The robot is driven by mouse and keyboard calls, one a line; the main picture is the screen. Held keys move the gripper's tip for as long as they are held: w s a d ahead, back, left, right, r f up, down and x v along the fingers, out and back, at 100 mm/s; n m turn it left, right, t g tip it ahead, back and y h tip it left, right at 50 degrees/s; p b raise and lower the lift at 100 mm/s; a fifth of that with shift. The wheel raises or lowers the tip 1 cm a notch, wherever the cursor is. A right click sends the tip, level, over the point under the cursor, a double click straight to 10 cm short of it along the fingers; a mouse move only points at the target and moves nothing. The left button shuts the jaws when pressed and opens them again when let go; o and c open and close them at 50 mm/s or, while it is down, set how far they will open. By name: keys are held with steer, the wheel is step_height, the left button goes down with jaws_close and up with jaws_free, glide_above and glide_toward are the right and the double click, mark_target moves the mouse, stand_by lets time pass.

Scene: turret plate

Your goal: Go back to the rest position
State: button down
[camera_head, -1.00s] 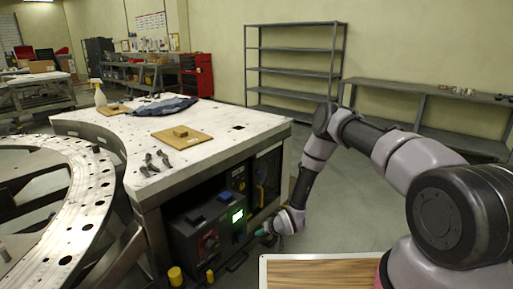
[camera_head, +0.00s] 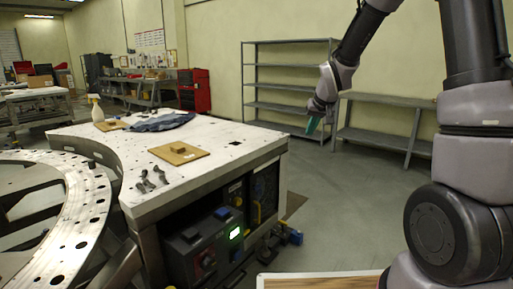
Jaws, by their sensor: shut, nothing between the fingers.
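My gripper (camera_head: 312,125) is raised in the air to the right of the white-topped workbench (camera_head: 222,143), in front of the grey shelving. Its fingers point down and show a teal colour. They are small in the picture, look closed and hold nothing that I can see. My arm rises from the lower right, and its upper part runs out of the top of the picture.
A wooden board (camera_head: 179,153), dark tools (camera_head: 150,180), a blue cloth (camera_head: 163,122) and a spray bottle (camera_head: 97,108) lie or stand on top. A curved perforated plate (camera_head: 88,205) is at left. Open floor lies right of the bench.

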steer(key=s+d+r+m, duration=0.1)
steer(key=s+d+r, duration=0.1)
steer(key=s+r, duration=0.45)
steer(key=s+d+r+m, duration=0.1)
steer(key=s+d+r, duration=0.2)
steer(key=s+r, duration=0.4)
steer(key=s, duration=0.8)
steer(key=s+r+m, duration=0.1)
steer(key=s+r, duration=0.1)
steer(key=s, duration=0.7)
steer(key=shift+s+d+r+m+y, duration=0.15)
steer(key=shift+d+r+m+y, duration=0.15)
steer(key=shift+d+y, duration=0.15)
steer(key=c, duration=1.5)
jaws_free()
steer(key=shift+c, duration=0.2)
